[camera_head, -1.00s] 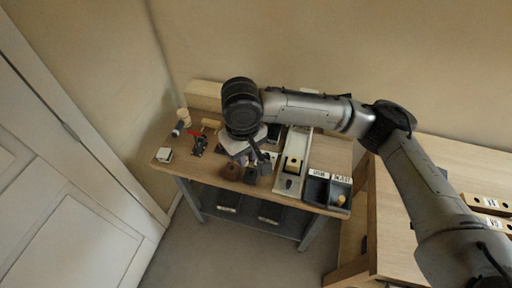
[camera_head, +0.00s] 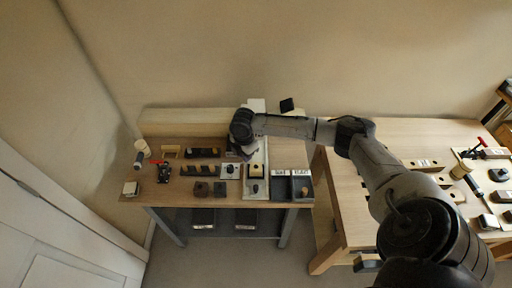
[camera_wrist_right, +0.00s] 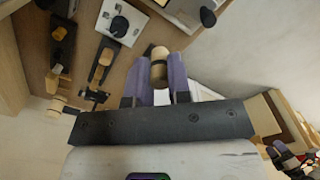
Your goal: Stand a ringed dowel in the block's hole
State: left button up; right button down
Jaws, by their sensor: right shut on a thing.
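My right gripper (camera_wrist_right: 159,88) is shut on a ringed dowel (camera_wrist_right: 159,66), a pale wooden peg with a dark ring, in the right wrist view. The dowel sticks out past the purple fingertips. In the head view the right gripper (camera_head: 238,151) is over the back of the bench, left of a long white board; its fingers and the dowel cannot be made out there. A pale wooden block (camera_head: 256,170) with a dark spot sits on that board, to the gripper's right and nearer the front. I cannot tell whether the spot is the hole. My left gripper is out of view.
Dark racks (camera_head: 195,170) with wooden pieces lie left of a white plate (camera_head: 230,172) with a black knob. Black bins (camera_head: 280,188) are at the right end. A red-handled clamp (camera_head: 163,171) lies at left.

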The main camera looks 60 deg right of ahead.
jog(key=d+f+b, duration=0.1)
jog(key=f, duration=0.1)
jog(key=s+d+f+n+b, duration=0.1)
jog(key=d+f+b, duration=0.1)
jog(key=s+d+f+n+b, duration=0.1)
jog(key=b, duration=0.1)
jog(key=shift+d+f, duration=0.25)
jog(key=shift+f, duration=0.95)
jog(key=shift+p, duration=0.35)
dwell(0.5)
jog(key=shift+d, duration=0.1)
dwell(0.6)
jog(key=shift+p, duration=0.5)
